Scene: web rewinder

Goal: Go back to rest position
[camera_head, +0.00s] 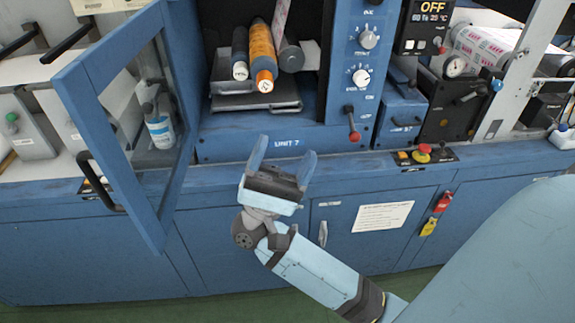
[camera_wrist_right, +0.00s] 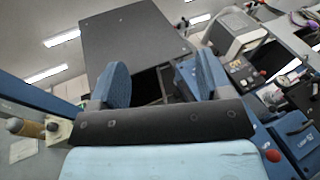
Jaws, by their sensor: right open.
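My right gripper (camera_head: 281,163) is raised in front of the blue rewinder cabinet marked "UNIT 7" (camera_head: 225,148), left of the picture's middle in the head view. Its two blue fingers stand apart with nothing between them. In the right wrist view the same open fingers (camera_wrist_right: 161,82) point toward a dark grey box-shaped part (camera_wrist_right: 135,45) of the machine. My left gripper does not show in the head view.
A blue-framed glass door (camera_head: 158,222) stands open on the left. Orange and dark rolls (camera_head: 262,55) sit inside the unit above a dark tray. A control panel with knobs (camera_head: 361,77) and a red-yellow button (camera_head: 422,153) are to the right. Green floor (camera_head: 230,308) lies below.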

